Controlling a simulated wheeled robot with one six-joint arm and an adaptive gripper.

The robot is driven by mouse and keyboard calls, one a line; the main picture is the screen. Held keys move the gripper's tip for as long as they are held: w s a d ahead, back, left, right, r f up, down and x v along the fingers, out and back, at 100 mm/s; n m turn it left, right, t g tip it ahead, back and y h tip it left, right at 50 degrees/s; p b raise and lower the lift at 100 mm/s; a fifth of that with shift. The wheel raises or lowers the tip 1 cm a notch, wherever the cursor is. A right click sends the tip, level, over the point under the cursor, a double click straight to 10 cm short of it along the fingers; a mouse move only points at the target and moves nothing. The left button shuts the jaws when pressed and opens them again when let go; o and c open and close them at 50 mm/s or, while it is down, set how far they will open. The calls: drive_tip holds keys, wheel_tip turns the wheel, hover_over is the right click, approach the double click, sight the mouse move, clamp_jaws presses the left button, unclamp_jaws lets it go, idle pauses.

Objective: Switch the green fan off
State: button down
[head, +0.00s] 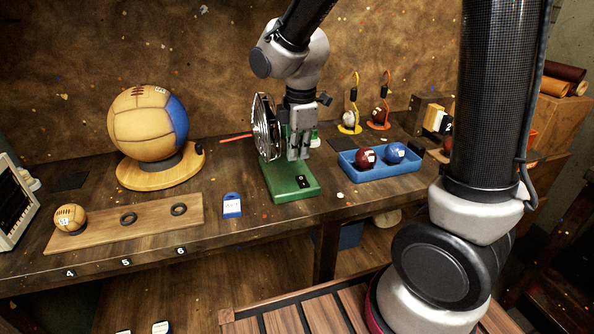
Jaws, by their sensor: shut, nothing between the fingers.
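The green fan has a flat green base (291,190) on the workbench and a round silver caged head (265,127) turned to the left. A small black switch plate (302,182) with a light mark sits on the front right of the base. The switch's position is too small to tell. My gripper (298,157) points down over the rear of the base, right of the fan head and a little behind the switch. It is shut and empty. It hides part of the fan's stand. I cannot tell whether the fingertips touch the fan.
Right of the fan is a blue tray (380,173) with a dark red ball (365,157) and a blue ball (394,152). Left are a blue tag (232,205), a wooden board (155,222) and a large ball (148,122) on a round stand.

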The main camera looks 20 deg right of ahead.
sight(299, 182)
drive_tip(key=f, duration=0.6)
drive_tip(key=shift+w+f, duration=0.35)
drive_tip(key=shift+w+f+g, duration=0.1)
drive_tip(key=shift+f+g, duration=0.15)
drive_tip(key=shift+g, duration=0.05)
drive_tip(key=shift+s+r, duration=0.15)
drive_tip(key=shift+s, duration=0.6)
drive_tip(key=shift+r, duration=0.1)
drive_tip(key=shift+w+r, duration=0.1)
drive_tip(key=shift+r, duration=0.25)
wheel_tip(299, 182, up, 13)
drive_tip(key=w, duration=0.1)
drive_tip(key=shift+w, duration=0.3)
